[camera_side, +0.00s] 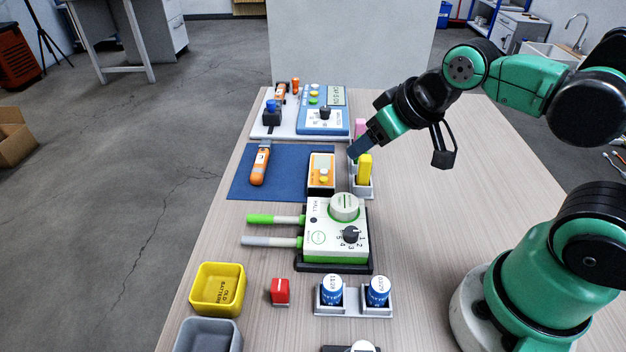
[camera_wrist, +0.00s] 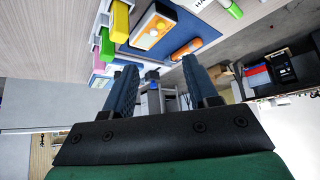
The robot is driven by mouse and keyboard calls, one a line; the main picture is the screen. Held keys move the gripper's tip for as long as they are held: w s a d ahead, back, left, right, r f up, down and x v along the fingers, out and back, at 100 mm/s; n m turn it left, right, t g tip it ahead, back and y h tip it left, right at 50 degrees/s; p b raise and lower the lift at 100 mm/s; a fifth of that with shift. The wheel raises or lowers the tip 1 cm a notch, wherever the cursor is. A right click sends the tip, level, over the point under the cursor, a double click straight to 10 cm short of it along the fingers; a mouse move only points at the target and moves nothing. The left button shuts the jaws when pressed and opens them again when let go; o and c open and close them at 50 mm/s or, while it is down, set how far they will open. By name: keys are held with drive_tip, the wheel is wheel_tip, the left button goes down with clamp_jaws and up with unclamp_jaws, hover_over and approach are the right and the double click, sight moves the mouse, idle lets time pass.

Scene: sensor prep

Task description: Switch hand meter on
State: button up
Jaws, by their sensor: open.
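An orange-and-white handheld unit (camera_side: 322,160) with a yellow round control lies on the right part of a blue mat (camera_side: 290,190); it looks like the hand meter. The unit also shows at the top of the wrist view (camera_wrist: 156,22). Its switch state is too small to read. My gripper (camera_side: 358,150) is above and to the right of the unit, near the yellow block, and apart from the unit. In the wrist view my gripper (camera_wrist: 160,88) has its two dark blue fingers spread with nothing between them.
An orange probe (camera_side: 260,165) lies left on the mat. A yellow block (camera_side: 364,167) stands in a grey holder beside the unit. A white-and-green box (camera_side: 322,245) with a dial is in front; a blue meter (camera_side: 315,126) is behind.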

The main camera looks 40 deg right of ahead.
clamp_jaws()
idle(1.6)
